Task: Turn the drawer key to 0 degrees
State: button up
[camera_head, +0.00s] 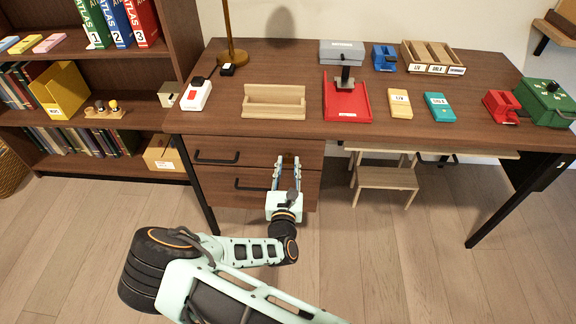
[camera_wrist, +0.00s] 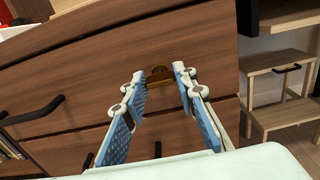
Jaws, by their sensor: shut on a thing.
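The drawer key (camera_wrist: 159,74) is a small brass-coloured piece on the upper part of the wooden drawer front (camera_wrist: 90,75). In the wrist view it shows between the tips of my gripper (camera_wrist: 160,79), one blue-padded finger on each side. The jaws are shut on it. The exact angle of the key is hard to read. In the head view my gripper (camera_head: 287,163) reaches the right part of the drawer fronts (camera_head: 225,152) under the desk, and it hides the key there.
Two dark drawer handles (camera_head: 215,161) stick out left of my gripper. The desk top (camera_head: 300,60) above holds a wooden tray (camera_head: 273,101), a red stand (camera_head: 347,103) and several boxes. A small wooden step stool (camera_head: 385,178) stands to the right. The floor in front is clear.

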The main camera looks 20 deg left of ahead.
jog(key=shift+n+p, duration=0.3)
jog(key=shift+p, duration=0.1)
jog(key=n+p, duration=0.2)
jog(key=shift+r+n, duration=0.2)
jog(key=shift+n, duration=0.1)
jog(key=n+p, duration=0.2)
jog(key=n, duration=0.2)
jog(key=shift+f+n+p, duration=0.1)
jog(key=shift+n+p, duration=0.2)
jog(key=shift+a+f+n+p, duration=0.1)
jog(key=shift+n+p, duration=0.25)
jog(key=shift+n, duration=2.15)
jog(key=shift+f+n+p, duration=0.1)
jog(key=shift+n+p, duration=0.25)
jog(key=shift+n, duration=2.15)
jog(key=o, duration=1.1)
